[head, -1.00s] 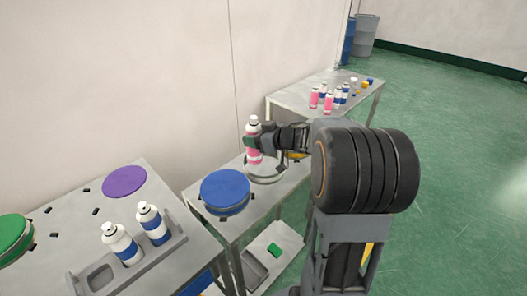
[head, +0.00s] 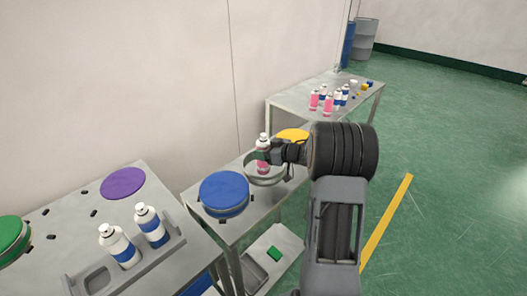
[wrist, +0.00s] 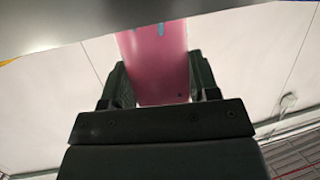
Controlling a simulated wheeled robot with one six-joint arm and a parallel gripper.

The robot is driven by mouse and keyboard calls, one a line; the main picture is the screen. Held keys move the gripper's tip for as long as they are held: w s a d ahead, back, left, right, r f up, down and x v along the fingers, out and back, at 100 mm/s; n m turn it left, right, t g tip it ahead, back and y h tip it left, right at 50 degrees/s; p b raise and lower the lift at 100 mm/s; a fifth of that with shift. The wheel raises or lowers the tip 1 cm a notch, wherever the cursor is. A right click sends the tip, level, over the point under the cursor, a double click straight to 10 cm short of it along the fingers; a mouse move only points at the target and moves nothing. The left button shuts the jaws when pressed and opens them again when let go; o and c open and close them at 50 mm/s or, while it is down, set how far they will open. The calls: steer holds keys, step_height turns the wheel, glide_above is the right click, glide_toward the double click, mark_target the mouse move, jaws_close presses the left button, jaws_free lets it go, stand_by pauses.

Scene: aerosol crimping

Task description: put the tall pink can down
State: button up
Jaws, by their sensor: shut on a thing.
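The tall pink can (head: 263,168), with a white top, is upright in my gripper (head: 265,157) in the head view. Its lower end is at the round grey-white ring (head: 250,180) on the middle table (head: 245,222); I cannot tell whether it touches the ring's floor. In the wrist view the pink can (wrist: 158,65) fills the gap between the two dark fingers of my gripper (wrist: 160,80), which are shut on it. The can's far end is hidden behind a grey surface there.
A blue round pad (head: 224,190) and a yellow disc (head: 293,134) flank the ring. A rack (head: 157,262) with two white-and-blue cans stands at the front left, near a purple disc (head: 122,182). A back table (head: 292,98) holds several cans.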

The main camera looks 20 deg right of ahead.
stand_by(0.3)
steer(key=o, duration=1.1)
steer(key=shift+f, duration=0.1)
